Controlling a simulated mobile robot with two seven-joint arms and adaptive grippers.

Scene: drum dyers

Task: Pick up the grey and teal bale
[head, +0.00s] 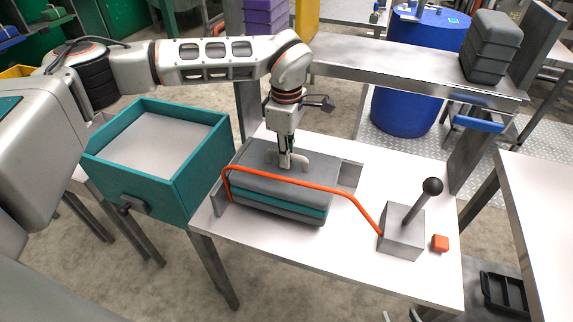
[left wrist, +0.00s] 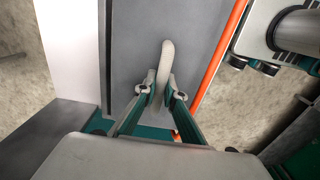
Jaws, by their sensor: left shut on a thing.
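The grey and teal bale (head: 276,200) lies on the white table, a grey block with a teal band along its side. A pale loop handle (head: 302,160) stands on its top. My left gripper (head: 286,164) is above the bale with its fingers shut on this handle. In the left wrist view the two fingers (left wrist: 160,98) close on the handle (left wrist: 164,65) from both sides, over the bale's grey top (left wrist: 190,45). An orange bar (head: 300,180) passes across the front of the bale. My right gripper is not in view.
The orange bar runs to a grey block with a black-knobbed lever (head: 405,235), beside a small orange cube (head: 440,243). A teal-walled box (head: 205,158) stands left. A grey shelf (head: 410,73) with stacked grey bales (head: 490,50) is behind. The white table (head: 330,255) is clear in front.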

